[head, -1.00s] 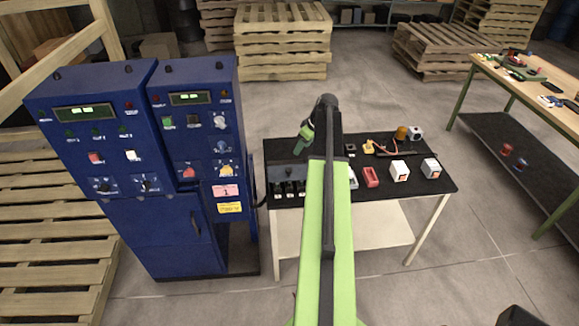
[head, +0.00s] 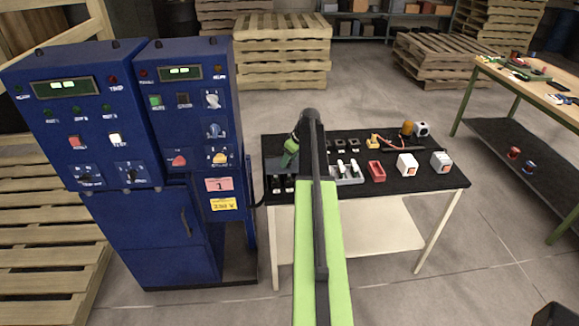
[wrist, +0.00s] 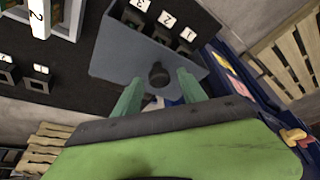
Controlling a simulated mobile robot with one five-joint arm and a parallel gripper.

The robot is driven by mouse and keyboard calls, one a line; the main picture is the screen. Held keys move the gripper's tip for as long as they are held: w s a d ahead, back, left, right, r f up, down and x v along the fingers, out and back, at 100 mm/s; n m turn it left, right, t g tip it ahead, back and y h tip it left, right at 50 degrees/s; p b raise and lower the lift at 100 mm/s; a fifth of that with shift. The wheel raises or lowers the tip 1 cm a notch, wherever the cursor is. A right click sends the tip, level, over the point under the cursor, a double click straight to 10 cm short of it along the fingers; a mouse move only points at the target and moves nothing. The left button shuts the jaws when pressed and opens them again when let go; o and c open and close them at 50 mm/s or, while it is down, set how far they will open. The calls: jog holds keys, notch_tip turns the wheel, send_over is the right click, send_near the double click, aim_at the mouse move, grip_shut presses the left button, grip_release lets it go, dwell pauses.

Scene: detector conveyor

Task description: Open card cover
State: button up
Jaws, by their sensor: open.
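The card cover (wrist: 130,58) is a grey-blue plate with a round black knob (wrist: 158,74), seen in the wrist view. Behind its upper edge are dark slots with white tags numbered 1, 2 and 3 (wrist: 164,18). My gripper (wrist: 158,78) is open, its two green fingers on either side of the knob in the picture. I cannot tell whether they touch it. In the head view my gripper (head: 290,153) is over the left end of the black-topped table (head: 410,187), and my arm hides part of the card unit.
A blue control cabinet (head: 150,220) stands close to the table's left. On the table are a grey tray (head: 347,181), a red holder (head: 376,171) and two white boxes (head: 407,165). A second table (head: 530,88) stands at the right. Pallets (head: 268,52) are behind; open floor lies between.

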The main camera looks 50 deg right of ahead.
jog(key=shift+r, duration=0.1)
grip_shut()
jog(key=shift+s+d, duration=0.1)
jog(key=shift+d, duration=0.05)
dwell(1.2)
